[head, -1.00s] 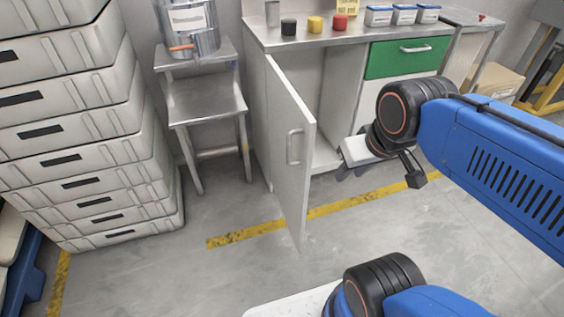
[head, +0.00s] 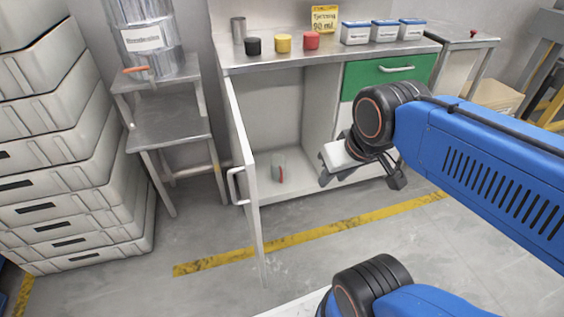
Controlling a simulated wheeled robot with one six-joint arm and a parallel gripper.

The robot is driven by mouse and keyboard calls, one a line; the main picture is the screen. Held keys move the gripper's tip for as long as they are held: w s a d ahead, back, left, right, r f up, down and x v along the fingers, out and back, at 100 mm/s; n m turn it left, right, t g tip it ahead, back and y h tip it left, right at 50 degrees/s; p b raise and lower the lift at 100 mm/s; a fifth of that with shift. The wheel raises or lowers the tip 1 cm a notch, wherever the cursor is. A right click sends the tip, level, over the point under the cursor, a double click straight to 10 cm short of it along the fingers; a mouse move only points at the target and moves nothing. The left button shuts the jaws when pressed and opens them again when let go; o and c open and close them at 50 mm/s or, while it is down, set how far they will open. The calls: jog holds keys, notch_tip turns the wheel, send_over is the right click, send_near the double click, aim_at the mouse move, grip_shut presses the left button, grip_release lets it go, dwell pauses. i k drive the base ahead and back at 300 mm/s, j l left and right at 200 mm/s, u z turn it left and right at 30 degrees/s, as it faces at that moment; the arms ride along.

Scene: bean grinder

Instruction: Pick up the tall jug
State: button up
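A grey cylindrical vessel with a red strip, perhaps a handle, (head: 278,168) stands upright on the floor of the open cabinet (head: 300,185). It looks like a jug, but it is small in view. A plain metal cylinder (head: 238,31) stands on the counter at the back left; I cannot tell whether it is a jug. My gripper (head: 325,178) is in front of the cabinet, right of the vessel and apart from it in the picture. Nothing shows in it, but the fingers are too small and angled to tell open from shut.
The white cabinet door (head: 244,175) stands open toward me, left of the opening. Black (head: 253,46), yellow (head: 283,43) and red (head: 312,40) pots and blue-lidded boxes (head: 384,32) line the counter. Stacked crates (head: 75,150) fill the left. The floor before the cabinet is clear.

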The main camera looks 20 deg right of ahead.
aim_at(277, 161)
jog(key=i+l+u, duration=0.1)
jog(key=l, duration=0.5)
jog(key=i+l+u, duration=0.15)
jog(key=l, duration=0.45)
jog(key=l+u, duration=0.1)
jog(key=l, duration=0.5)
